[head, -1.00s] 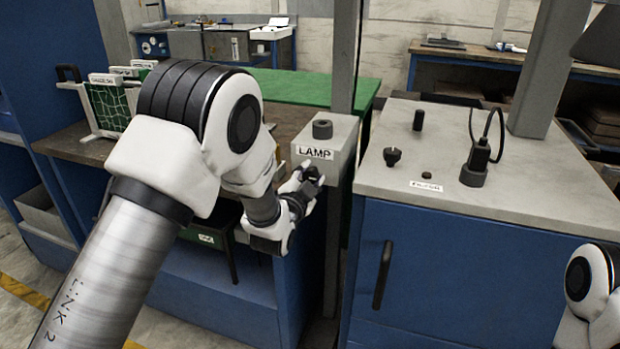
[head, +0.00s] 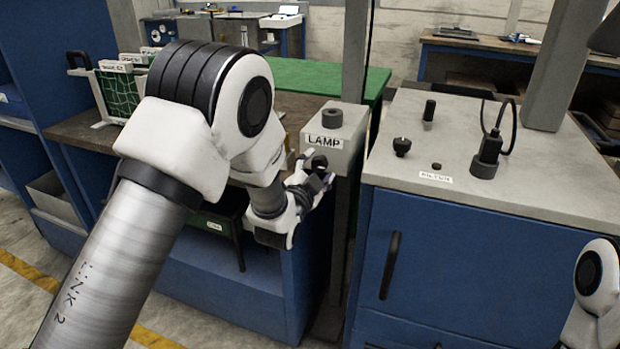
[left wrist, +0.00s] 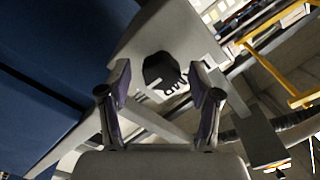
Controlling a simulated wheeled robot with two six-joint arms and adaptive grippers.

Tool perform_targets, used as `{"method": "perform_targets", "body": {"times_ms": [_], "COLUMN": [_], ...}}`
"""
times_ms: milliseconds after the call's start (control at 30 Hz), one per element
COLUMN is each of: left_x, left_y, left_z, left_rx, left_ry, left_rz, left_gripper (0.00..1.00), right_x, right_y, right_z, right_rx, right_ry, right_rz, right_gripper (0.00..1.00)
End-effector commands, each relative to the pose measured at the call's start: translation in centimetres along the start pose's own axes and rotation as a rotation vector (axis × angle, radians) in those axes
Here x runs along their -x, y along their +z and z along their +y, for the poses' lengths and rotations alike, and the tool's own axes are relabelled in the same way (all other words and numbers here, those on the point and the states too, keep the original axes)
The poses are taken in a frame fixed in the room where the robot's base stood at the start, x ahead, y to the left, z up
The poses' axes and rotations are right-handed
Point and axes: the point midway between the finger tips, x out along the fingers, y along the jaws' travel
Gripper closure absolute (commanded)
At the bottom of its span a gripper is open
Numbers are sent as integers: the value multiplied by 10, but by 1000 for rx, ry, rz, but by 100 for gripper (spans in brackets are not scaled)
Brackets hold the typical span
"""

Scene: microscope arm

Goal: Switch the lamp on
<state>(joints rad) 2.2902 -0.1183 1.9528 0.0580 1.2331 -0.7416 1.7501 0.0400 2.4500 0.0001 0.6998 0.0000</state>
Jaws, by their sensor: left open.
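The lamp box (head: 345,135) is a grey box on a post, with a white LAMP label and a dark round piece (head: 332,118) on its top. A black knob (head: 319,162) is on its front, below the label. In the left wrist view the knob (left wrist: 160,72) lies ahead, between the two fingers. My left gripper (head: 318,174) is open and empty, close in front of the knob. I cannot tell whether a finger touches it. My right gripper is out of view; only part of that arm shows at the lower right.
Right of the lamp post stands a blue cabinet (head: 470,265) with a grey top bearing black knobs and a plug-like piece with a cable (head: 487,157). A FILTER label (head: 436,178) is on it. At left, a bench holds a rack with green panels (head: 118,92).

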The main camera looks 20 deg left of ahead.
Motion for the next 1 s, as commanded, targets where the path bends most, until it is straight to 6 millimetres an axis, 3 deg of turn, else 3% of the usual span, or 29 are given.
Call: {"method": "perform_targets", "body": {"times_ms": [300,400,533,1000], "left_x": [79,96,105,106], "left_y": [-1,0,0,4], "left_z": [0,0,0,4], "left_rx": [-2,-2,-1,1], "left_ry": [1,1,0,14], "left_rz": [0,-1,0,-14], "left_gripper": [37,37,37,37], "right_x": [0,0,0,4], "right_y": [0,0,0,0], "right_z": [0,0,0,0], "right_rx": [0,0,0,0], "right_ry": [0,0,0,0], "right_rz": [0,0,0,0], "right_gripper": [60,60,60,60]}}
